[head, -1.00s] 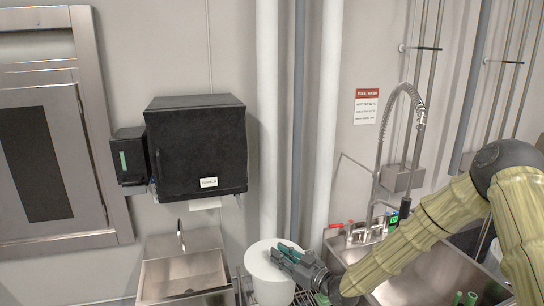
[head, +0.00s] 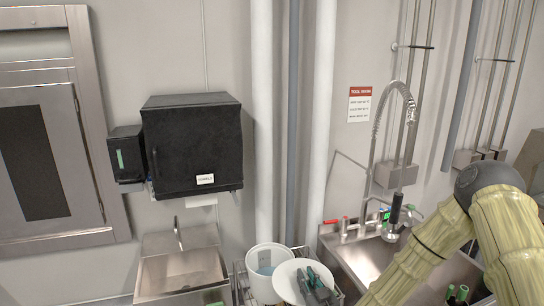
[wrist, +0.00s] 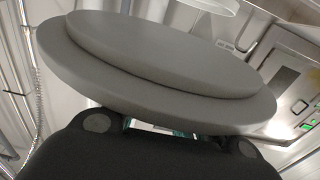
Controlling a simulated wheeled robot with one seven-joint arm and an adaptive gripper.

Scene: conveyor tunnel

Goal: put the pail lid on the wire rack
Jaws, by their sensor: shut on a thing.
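The pail lid (head: 288,277) is a round white disc in the head view, tilted and in front of the right side of the white pail (head: 268,255). The pail's open mouth now shows. My gripper (head: 318,284) is shut on the lid at its right part. In the wrist view the lid (wrist: 160,70) looks grey and fills the upper middle, hiding most of what lies beyond. The wire rack (head: 239,284) shows as thin wires around the pail near the bottom edge. Most of it is hidden by the pail, lid and gripper.
A small hand sink (head: 181,266) stands left of the rack. A large steel sink (head: 365,262) with a sprayer faucet (head: 393,218) is on the right, close to my arm. White pipes (head: 318,130) run down the wall behind the pail. A black towel box (head: 192,145) hangs on the wall.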

